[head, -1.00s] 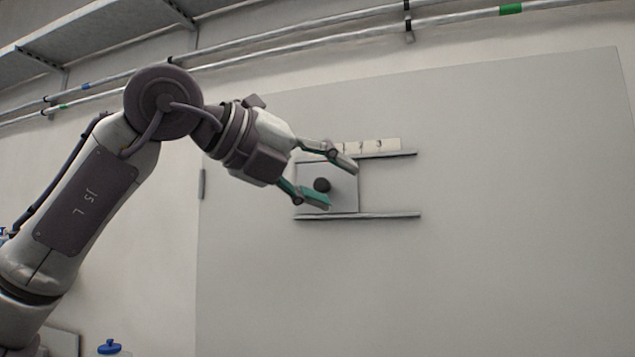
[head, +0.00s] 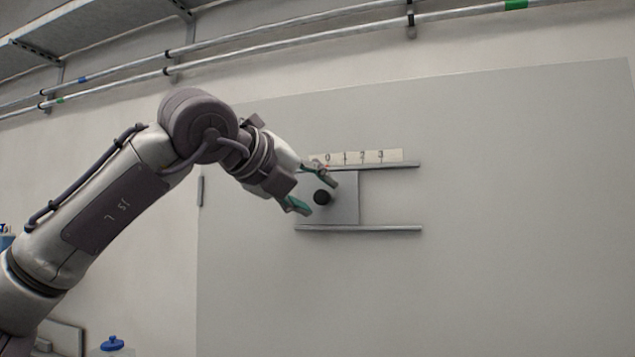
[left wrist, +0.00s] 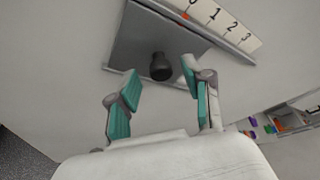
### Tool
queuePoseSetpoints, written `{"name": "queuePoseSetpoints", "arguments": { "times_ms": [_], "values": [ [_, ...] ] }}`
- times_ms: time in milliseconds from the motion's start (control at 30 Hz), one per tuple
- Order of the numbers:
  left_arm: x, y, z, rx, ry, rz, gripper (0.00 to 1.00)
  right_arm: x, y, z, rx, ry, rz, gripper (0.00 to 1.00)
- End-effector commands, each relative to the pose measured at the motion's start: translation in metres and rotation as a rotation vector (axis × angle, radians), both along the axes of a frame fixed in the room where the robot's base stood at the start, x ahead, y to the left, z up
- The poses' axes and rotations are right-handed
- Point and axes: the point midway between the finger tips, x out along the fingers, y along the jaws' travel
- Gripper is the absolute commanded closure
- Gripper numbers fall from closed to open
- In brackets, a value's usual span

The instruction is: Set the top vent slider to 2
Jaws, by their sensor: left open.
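The vent slider is a grey plate (head: 346,208) with a dark round knob (head: 322,197); they also show in the left wrist view as plate (left wrist: 135,42) and knob (left wrist: 160,67). The plate sits at the left end of two horizontal rails. A pale scale (head: 368,157) marked 0, 1, 2, 3 runs above it, and a small red mark shows near 0. My left gripper (head: 318,195) is open, with its green-padded fingers either side of the knob in the picture. Whether they touch it I cannot tell. My right gripper is out of view.
The lower rail (head: 385,229) and upper rail (head: 390,166) extend right of the plate, with clear room between them. The large grey panel (head: 520,230) around them is bare. Pipes (head: 300,42) run along the wall above.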

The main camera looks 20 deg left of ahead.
Motion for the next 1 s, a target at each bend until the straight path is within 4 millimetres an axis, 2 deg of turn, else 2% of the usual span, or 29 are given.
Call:
{"name": "queuePoseSetpoints", "arguments": {
  "times_ms": [200, 467, 800, 1000],
  "values": [
    [0.015, -0.005, -0.004, 0.0, 0.0, -0.001, 0.5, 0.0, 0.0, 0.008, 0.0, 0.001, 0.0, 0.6],
    [0.016, -0.006, -0.005, 0.0, -0.001, -0.001, 0.5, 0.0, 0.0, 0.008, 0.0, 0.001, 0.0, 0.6],
    [0.016, -0.005, -0.005, 0.0, -0.001, -0.001, 1.0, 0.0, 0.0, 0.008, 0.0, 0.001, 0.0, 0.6],
    [0.016, -0.005, -0.005, 0.0, -0.001, -0.001, 1.0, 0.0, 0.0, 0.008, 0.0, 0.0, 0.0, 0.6]
  ]
}}
